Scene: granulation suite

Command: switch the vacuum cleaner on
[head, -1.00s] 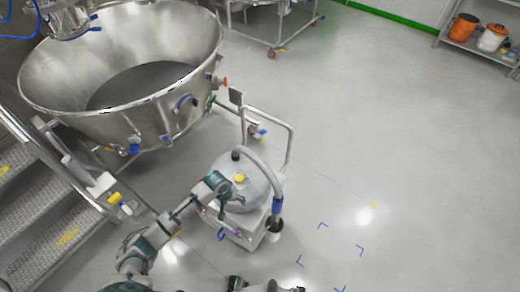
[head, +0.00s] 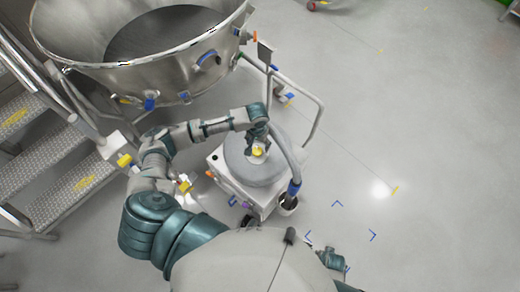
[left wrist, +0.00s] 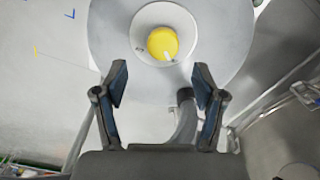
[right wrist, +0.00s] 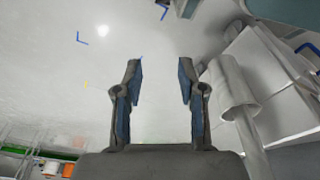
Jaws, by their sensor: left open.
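The vacuum cleaner (head: 262,177) stands on a wheeled cart with a grey round top and a yellow knob (head: 257,153) at its centre. In the left wrist view the yellow knob (left wrist: 163,43) sits in a white round recess, just beyond the fingertips. My left gripper (head: 258,140) is over the top of the cleaner, with its fingers spread and nothing between them; it also shows in the left wrist view (left wrist: 160,76). My right gripper (right wrist: 160,70) is open and empty; in the head view it is low, right of the cleaner, partly hidden by my body.
A grey hose (head: 285,148) curves down the cleaner's right side, and the cart's tubular handle (head: 318,112) rises behind it. A large steel bowl (head: 75,70) is at the upper left, metal steps (head: 60,160) are at the left. The floor to the right is clear.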

